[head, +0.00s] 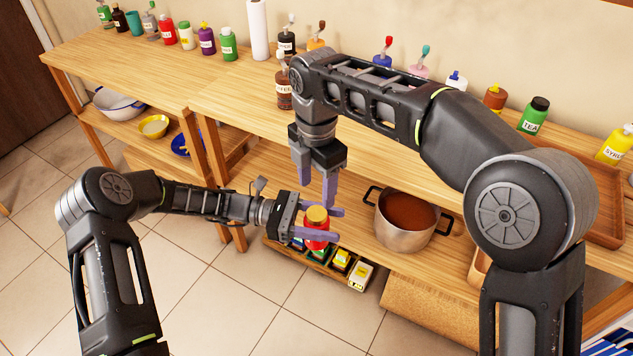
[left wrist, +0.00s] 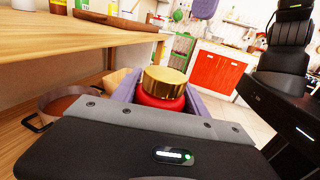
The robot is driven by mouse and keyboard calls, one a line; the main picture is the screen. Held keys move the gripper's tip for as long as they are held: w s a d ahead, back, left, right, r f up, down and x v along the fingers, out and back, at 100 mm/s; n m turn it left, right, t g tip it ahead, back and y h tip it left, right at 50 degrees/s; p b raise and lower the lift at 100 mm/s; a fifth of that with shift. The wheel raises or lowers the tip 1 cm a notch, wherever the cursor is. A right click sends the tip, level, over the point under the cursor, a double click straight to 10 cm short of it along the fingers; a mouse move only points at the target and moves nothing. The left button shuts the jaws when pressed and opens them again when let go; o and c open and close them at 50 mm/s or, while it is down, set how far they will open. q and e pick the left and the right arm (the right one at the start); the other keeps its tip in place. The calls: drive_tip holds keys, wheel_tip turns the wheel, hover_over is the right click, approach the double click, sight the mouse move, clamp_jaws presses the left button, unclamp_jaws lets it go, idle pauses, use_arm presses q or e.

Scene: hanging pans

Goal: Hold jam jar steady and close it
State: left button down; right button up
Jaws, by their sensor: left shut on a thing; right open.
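A red jam jar (head: 316,236) with a gold lid (head: 317,216) on top is between the fingers of my left gripper (head: 318,224). My left gripper is shut on the jar and holds it roughly upright, in front of the lower shelf. In the left wrist view, the gold lid (left wrist: 164,80) sits on top of the red jar (left wrist: 160,100), between the purple fingers. I cannot tell how tightly the lid is seated. My right gripper (head: 316,203) is open and points down, just above and beside the lid. Its fingers look empty.
A steel pot (head: 402,236) of brown contents stands on the lower shelf to the right. A wooden box (head: 290,250) of small packages is below the jar. Several bottles line the upper wooden counter (head: 200,75). The tiled floor (head: 215,290) at front is clear.

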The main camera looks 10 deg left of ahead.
sight(317, 213)
wheel_tip(317, 213, down, 7)
drive_tip(key=shift+f, duration=0.2)
idle(0.4)
clamp_jaws()
drive_tip(key=shift+o, duration=0.4)
unclamp_jaws()
drive_tip(key=shift+r, duration=2.3)
drive_tip(key=shift+c, duration=0.4)
